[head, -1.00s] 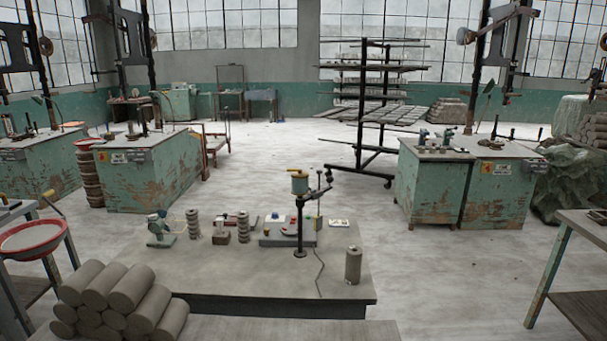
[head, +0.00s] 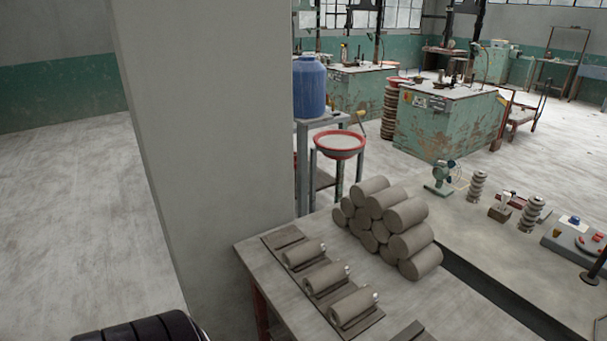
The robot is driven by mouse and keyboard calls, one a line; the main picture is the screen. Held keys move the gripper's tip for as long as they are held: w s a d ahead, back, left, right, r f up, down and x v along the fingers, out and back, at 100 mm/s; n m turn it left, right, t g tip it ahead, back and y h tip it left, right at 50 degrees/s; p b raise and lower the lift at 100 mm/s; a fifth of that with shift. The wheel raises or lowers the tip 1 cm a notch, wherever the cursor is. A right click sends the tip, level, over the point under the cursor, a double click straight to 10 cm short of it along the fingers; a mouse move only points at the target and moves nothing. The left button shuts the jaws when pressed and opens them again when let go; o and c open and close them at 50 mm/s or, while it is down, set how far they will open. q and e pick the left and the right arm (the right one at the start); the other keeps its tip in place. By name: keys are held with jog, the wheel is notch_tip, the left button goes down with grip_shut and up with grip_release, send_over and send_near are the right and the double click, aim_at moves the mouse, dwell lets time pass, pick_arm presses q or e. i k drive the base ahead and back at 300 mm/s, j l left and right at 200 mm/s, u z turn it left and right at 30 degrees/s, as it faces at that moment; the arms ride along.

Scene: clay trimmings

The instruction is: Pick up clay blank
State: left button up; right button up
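In the head view, a stack of grey cylindrical clay blanks (head: 388,222) lies on the near table (head: 290,238), piled on their sides. Neither of my grippers is in view. A dark ribbed part at the bottom left edge seems to be mine.
A grey pillar (head: 205,150) stands left of the table. Beyond the table are a red basin (head: 340,146) on a stand and a blue barrel (head: 309,86). A second table (head: 470,235) with small tools adjoins at right. Open floor (head: 75,220) lies at left.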

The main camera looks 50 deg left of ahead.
aim_at(292, 259)
jog(key=u, duration=1.65)
jog(key=i+j, duration=0.2)
jog(key=j, duration=0.2)
jog(key=i+j, duration=0.2)
jog(key=j, duration=0.2)
jog(key=i+j, duration=0.2)
jog(key=j, duration=0.2)
jog(key=i+z, duration=0.05)
